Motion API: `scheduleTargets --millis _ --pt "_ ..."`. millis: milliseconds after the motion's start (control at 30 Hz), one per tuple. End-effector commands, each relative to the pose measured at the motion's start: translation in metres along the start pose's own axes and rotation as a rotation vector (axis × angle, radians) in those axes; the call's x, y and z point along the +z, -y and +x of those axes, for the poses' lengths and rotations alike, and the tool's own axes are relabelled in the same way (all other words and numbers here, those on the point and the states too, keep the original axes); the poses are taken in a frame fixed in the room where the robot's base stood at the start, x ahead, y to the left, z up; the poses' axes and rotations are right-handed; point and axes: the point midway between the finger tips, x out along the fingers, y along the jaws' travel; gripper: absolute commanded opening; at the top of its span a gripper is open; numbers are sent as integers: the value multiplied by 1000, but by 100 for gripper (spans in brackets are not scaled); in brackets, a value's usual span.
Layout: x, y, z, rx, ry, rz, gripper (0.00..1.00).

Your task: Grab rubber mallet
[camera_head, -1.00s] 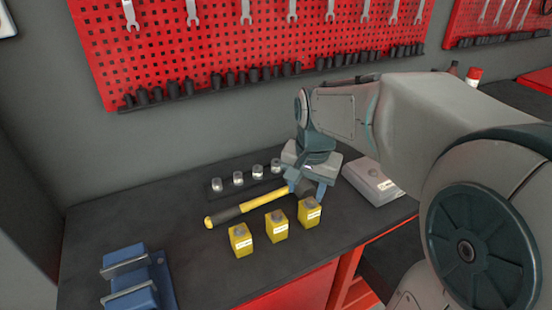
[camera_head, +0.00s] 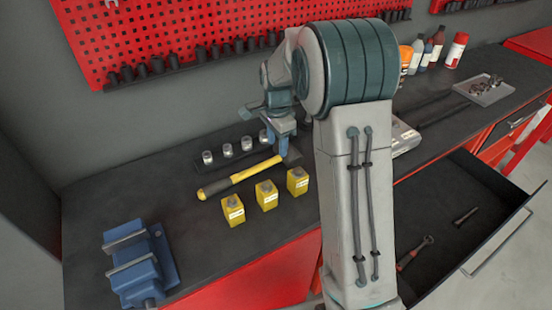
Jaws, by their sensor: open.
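The rubber mallet lies on the dark workbench (camera_head: 190,265), its yellow handle (camera_head: 252,172) with a black grip end pointing left. Its dark head (camera_head: 290,156) is at the right end of the handle, partly covered by my gripper. My gripper (camera_head: 284,152) points down at the head end of the mallet, with its fingers open. I cannot tell from this view whether the fingers touch the head or are just above it.
Several yellow boxes (camera_head: 267,196) stand just in front of the mallet. A row of small metal pieces (camera_head: 228,150) is behind it. A blue vise (camera_head: 136,262) is at the left. An open drawer (camera_head: 460,215) juts out at the right. Bottles (camera_head: 430,50) stand at the back right.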

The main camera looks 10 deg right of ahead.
Motion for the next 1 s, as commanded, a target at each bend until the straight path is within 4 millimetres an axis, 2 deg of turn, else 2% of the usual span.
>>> scheduleTargets --millis 100,267,600,867,967,1000 --pt "0 0 13 1 0 0 46" --pt "0 0 22 1 0 -1 46" --pt "0 4 65 0 0 -1 46" --pt "0 4 69 -1 0 -1 46" --pt "0 4 69 -1 0 -1 21" --pt "0 4 69 -1 0 -1 10"
